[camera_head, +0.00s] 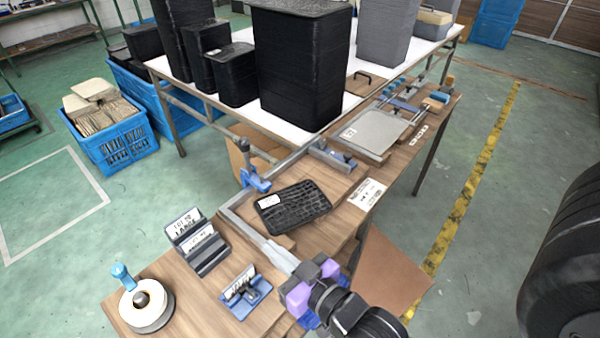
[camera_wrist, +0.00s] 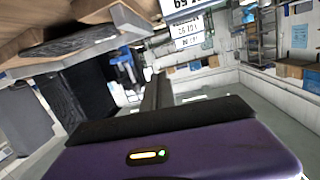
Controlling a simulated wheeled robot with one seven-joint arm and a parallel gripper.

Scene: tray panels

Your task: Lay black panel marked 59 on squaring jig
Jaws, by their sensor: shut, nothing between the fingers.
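A black ribbed panel (camera_head: 300,205) with a small white label (camera_head: 269,201) lies flat in the head view. The label is too small to read. It lies between the two arms of an L-shaped grey metal fence (camera_head: 236,221) on the wooden bench, which looks like the squaring jig. The panel sits at an angle to the fence, with a gap to its corner. A dark panel (camera_wrist: 80,40) also shows in the wrist view. My gripper (camera_head: 307,272) is shut and empty, near the fence's front end and below right of the panel. Its fingertips are hard to make out.
A blue clamp (camera_head: 254,180) stands at the fence. Card holders (camera_head: 197,242), a small blue stand (camera_head: 245,293) and a round tape-like roll (camera_head: 146,306) are at the front left. A grey plate (camera_head: 375,132) lies farther back. Tall black bins (camera_head: 300,65) stand on the white table behind.

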